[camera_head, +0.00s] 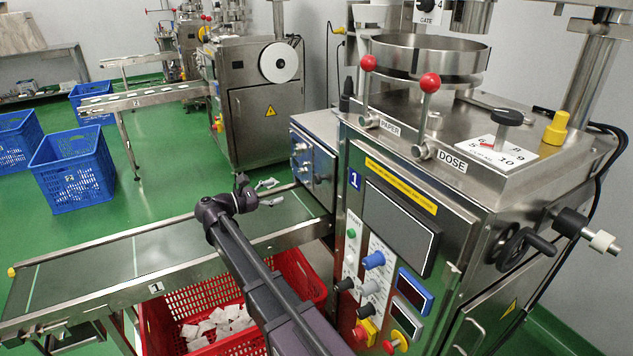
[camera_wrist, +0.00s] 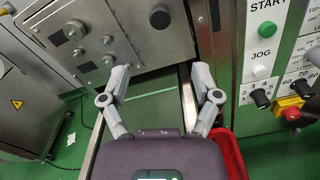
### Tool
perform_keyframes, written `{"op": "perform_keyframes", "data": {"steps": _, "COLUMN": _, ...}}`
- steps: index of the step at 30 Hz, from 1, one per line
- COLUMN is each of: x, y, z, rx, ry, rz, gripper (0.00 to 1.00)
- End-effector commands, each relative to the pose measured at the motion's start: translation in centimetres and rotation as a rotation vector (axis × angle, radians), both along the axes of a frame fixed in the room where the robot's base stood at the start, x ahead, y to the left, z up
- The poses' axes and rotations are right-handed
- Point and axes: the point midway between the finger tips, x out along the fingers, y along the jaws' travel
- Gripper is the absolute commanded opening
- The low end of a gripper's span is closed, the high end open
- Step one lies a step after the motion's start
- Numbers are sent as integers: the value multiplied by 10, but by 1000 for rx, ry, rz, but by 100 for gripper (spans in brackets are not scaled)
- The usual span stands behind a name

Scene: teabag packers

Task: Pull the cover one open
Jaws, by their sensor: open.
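My gripper (camera_head: 268,193) is open and empty above the conveyor belt, left of the machine marked with a blue 1 label (camera_head: 355,180). Its two spread fingers also show in the wrist view (camera_wrist: 160,75). A steel box with a front panel (camera_head: 322,170) and several knobs is on the machine's left side, right of and beyond my gripper. In the wrist view this panel (camera_wrist: 110,18) fills the upper left, with a black knob (camera_wrist: 160,17) ahead of the fingers. The fingers look apart from it. I cannot tell for certain which panel is cover one.
The conveyor (camera_head: 150,252) runs below my gripper, with a red crate (camera_head: 180,308) of teabags under it. The control panel has an emergency stop (camera_head: 362,331) and buttons. Blue crates (camera_head: 70,160) and a second machine (camera_head: 262,100) stand behind on open green floor.

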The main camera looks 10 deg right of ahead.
Motion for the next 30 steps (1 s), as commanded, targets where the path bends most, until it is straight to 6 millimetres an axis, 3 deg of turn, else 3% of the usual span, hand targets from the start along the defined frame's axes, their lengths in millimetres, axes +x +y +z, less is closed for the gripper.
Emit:
{"op": "perform_keyframes", "data": {"steps": 11, "x": 4, "y": -13, "z": 0, "rx": 2, "ry": -1, "rz": -1, "gripper": 80}}
{"op": "perform_keyframes", "data": {"steps": 30, "x": 32, "y": -98, "z": 0, "rx": 2, "ry": 0, "rz": 0, "gripper": 80}}
